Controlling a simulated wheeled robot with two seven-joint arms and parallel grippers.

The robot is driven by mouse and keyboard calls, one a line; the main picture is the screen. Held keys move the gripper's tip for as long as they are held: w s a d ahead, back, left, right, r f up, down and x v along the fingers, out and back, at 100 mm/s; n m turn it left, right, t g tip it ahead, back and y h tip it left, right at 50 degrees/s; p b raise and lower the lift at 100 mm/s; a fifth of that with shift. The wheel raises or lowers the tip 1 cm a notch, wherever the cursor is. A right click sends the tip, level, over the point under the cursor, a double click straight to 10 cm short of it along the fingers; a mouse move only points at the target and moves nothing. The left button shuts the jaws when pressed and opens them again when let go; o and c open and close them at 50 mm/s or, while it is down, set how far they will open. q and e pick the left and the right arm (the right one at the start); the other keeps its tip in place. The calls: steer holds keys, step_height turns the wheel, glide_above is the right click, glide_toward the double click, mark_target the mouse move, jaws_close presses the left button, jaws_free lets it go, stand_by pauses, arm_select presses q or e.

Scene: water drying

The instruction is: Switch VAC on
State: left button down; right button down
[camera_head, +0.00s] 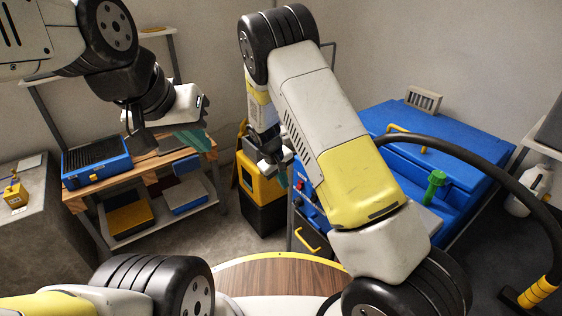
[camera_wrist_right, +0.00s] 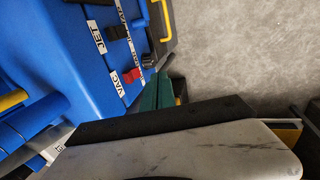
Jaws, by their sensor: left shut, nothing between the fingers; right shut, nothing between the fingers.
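The blue machine (camera_head: 440,150) stands at the right in the head view, with a control panel on its side. In the right wrist view, a red switch (camera_wrist_right: 132,76) sits beside the label VAC (camera_wrist_right: 117,83) on the blue panel. Whether it is on or off I cannot tell. My right gripper (camera_head: 282,178) is beside the panel, its green fingers shut and empty. In the right wrist view, its fingertips (camera_wrist_right: 163,74) are right of the red switch, with a small gap in the picture. My left gripper (camera_head: 195,140) is shut and empty in front of the wooden shelf.
A black switch (camera_wrist_right: 117,32) sits beside the label JET (camera_wrist_right: 97,37), and a dark knob (camera_wrist_right: 148,61) is near the panel edge. A yellow and black container (camera_head: 258,180) stands behind my right gripper. A black hose (camera_head: 480,165) arches at the right.

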mark_target(300, 185)
steer(key=w+d+f, duration=0.3)
steer(key=d+f, duration=0.1)
steer(key=shift+s, duration=0.1)
stand_by(0.4)
